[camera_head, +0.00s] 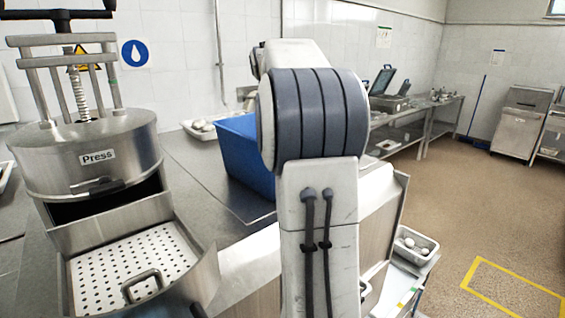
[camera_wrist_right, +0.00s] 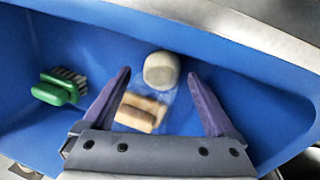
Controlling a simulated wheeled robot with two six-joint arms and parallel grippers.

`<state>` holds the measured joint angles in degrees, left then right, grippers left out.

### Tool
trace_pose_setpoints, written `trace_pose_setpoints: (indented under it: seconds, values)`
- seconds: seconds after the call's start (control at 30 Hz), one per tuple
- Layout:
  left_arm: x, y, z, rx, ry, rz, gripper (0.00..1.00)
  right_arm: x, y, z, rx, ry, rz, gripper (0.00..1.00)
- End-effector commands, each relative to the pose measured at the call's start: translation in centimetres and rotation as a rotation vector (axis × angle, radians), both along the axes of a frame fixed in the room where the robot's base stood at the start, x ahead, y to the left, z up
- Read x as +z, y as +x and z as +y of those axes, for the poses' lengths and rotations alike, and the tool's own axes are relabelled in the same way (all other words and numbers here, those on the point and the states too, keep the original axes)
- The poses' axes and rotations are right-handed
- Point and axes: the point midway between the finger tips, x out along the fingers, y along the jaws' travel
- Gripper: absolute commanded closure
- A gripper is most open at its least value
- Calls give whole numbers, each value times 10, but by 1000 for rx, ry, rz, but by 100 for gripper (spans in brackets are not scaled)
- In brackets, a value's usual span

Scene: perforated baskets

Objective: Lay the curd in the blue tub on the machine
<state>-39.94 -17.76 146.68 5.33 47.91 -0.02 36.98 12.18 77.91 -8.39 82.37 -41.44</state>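The blue tub (camera_head: 240,160) stands on the metal counter, partly hidden behind my right arm in the head view. In the right wrist view the tub (camera_wrist_right: 225,35) holds a pale, rounded cream piece (camera_wrist_right: 161,70), which looks like the curd. A tan, two-part block (camera_wrist_right: 140,112) lies just below it, and a green-handled brush (camera_wrist_right: 57,88) lies at the left. My right gripper (camera_wrist_right: 159,76) is open over the tub, its fingers on either side of the cream piece and block; contact cannot be told. The machine labelled Press (camera_head: 90,155) stands at the left. My left gripper is not in view.
The press has a perforated white plate (camera_head: 130,268) with a handle at its front. A tray with pale items (camera_head: 203,128) sits behind the tub. Another such tray (camera_head: 411,244) is low at the right. Bare counter lies between press and tub.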

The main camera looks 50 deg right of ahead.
Motion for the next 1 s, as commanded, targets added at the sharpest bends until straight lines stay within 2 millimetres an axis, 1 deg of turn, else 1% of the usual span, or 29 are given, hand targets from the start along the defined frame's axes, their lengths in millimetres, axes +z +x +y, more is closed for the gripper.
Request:
trace_pose_setpoints:
  seconds: [0.17, 0.27, 0.3, 0.33, 0.37, 0.53, 0.7, 0.83, 1.0]
  values:
    - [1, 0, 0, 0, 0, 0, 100, 2, 0, 0, 0, 0, 0, 8]
    - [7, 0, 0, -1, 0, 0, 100, 11, 0, 0, 0, 0, 0, 8]
    - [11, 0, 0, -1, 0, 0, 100, 17, 0, 0, 0, 0, 0, 8]
    - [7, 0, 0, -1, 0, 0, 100, 19, 1, 1, 1, -2, -2, 8]
    - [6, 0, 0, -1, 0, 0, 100, 23, 1, 2, 1, -2, -2, 8]
    - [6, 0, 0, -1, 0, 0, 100, 60, 0, 9, 1, -3, -4, 8]
    - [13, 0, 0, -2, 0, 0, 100, 95, 0, 16, 1, -2, -2, 8]
    - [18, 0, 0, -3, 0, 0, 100, 115, -1, 20, 0, -1, -1, 8]
    - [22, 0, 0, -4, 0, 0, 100, 128, -2, 22, 0, 0, 0, 8]
